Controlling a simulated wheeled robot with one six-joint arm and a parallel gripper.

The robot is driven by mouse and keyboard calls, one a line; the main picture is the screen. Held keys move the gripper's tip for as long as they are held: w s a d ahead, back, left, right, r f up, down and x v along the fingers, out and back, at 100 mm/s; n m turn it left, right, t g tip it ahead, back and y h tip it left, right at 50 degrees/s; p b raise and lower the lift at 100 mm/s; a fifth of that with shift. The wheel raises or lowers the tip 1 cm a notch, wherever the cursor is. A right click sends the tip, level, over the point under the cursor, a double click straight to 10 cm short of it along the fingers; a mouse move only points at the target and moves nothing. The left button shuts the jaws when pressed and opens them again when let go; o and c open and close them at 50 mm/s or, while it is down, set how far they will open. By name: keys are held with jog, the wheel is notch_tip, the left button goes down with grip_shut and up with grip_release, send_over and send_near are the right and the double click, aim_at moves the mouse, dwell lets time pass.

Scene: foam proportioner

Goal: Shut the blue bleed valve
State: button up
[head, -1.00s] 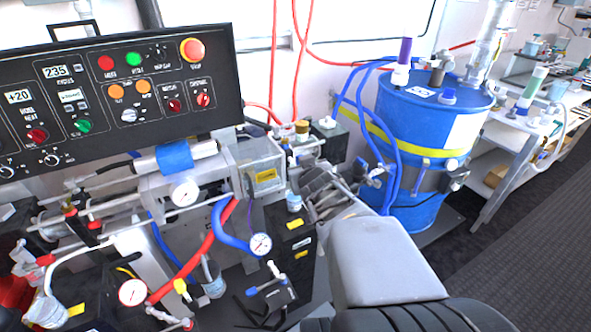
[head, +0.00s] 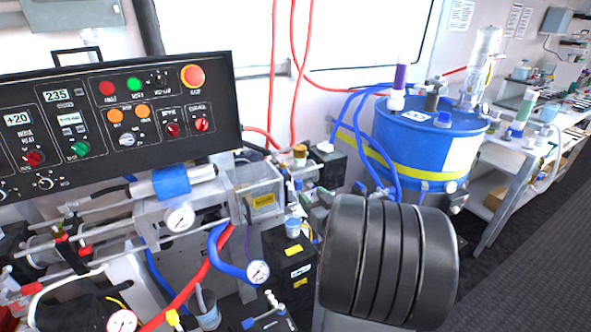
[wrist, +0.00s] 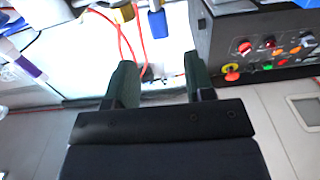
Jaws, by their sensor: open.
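A small valve with a blue handle (head: 249,323) shows at the bottom edge of the head view, below the round gauge on the blue hose. It looks like the bleed valve, but it is partly cut off and its position is not clear. My gripper (wrist: 160,68) is open in the wrist view, with two dark green fingers apart and nothing between them. A blue piece (wrist: 157,24) shows beyond the fingertips there; I cannot tell what it is. The gripper is hidden in the head view.
The control panel (head: 110,125) stands at the left above the pump block (head: 258,197). A blue drum (head: 420,150) with blue hoses stands behind my arm. Red hoses (head: 272,80) hang on the wall. A bench (head: 500,163) runs along the right.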

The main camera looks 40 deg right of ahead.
aim_at(299, 184)
jog(key=shift+w+d+r+p, duration=0.15)
jog(key=shift+w+p, duration=0.4)
jog(key=shift+p, duration=0.8)
jog(key=shift+w+a+r+p, duration=0.15)
jog(key=shift+w+p, duration=0.35)
jog(key=shift+p, duration=0.85)
jog(key=w, duration=0.2)
jog(key=w+d, duration=0.1)
jog(key=w, duration=0.5)
jog(key=shift+d+f, duration=0.15)
jog(key=shift+f, duration=0.2)
jog(key=shift+c, duration=0.3)
grip_shut()
